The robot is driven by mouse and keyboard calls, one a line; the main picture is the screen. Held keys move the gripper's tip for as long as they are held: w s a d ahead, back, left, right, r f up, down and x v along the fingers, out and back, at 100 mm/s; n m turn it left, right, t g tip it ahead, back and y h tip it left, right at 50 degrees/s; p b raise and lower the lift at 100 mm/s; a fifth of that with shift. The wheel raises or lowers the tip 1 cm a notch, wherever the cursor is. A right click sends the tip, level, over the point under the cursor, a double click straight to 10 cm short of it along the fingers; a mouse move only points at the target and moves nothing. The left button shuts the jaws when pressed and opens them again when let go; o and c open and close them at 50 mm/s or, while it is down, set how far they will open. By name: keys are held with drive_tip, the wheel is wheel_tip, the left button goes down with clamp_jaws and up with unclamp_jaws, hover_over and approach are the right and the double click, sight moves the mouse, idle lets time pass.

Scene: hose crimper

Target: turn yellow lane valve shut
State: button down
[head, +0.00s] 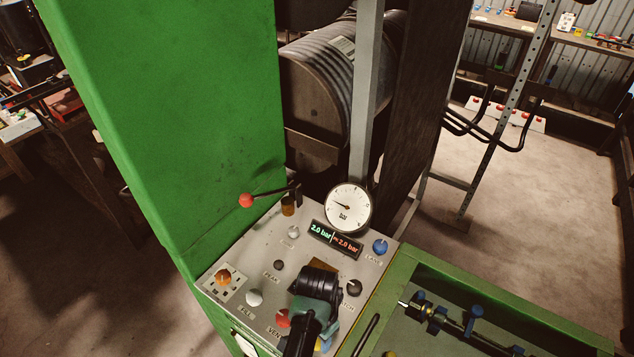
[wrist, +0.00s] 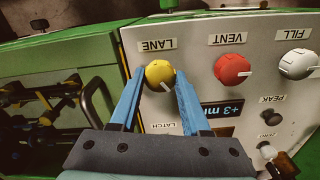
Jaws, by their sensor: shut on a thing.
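The yellow lane valve (wrist: 159,75) is a round knob on the grey panel, under an upside-down LANE label in the wrist view. Its white pointer line slants toward the lower right there. My gripper (wrist: 160,80) has its two blue fingers on either side of the knob and is shut on it. In the head view my gripper (head: 326,341) is low at the panel's front edge, and my wrist hides most of the yellow knob.
The red VENT knob (wrist: 232,69) and white FILL knob (wrist: 297,63) sit close beside the yellow one. The panel (head: 240,262) also carries a round gauge (head: 349,208), a display (head: 335,239) reading 2.0 bar twice, and a red-balled lever (head: 247,200). A green-framed tray (head: 405,268) adjoins at right.

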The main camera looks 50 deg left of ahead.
drive_tip(key=n+p, duration=0.1)
drive_tip(key=n, duration=0.4)
drive_tip(key=shift+r+n, duration=0.1)
drive_tip(key=shift+n, duration=0.2)
drive_tip(key=n+p, duration=0.1)
drive_tip(key=n, duration=0.4)
drive_tip(key=shift+n, duration=0.3)
drive_tip(key=shift+c, duration=1.8)
unclamp_jaws()
wheel_tip(320, 180, up, 13)
drive_tip(key=b, duration=0.1)
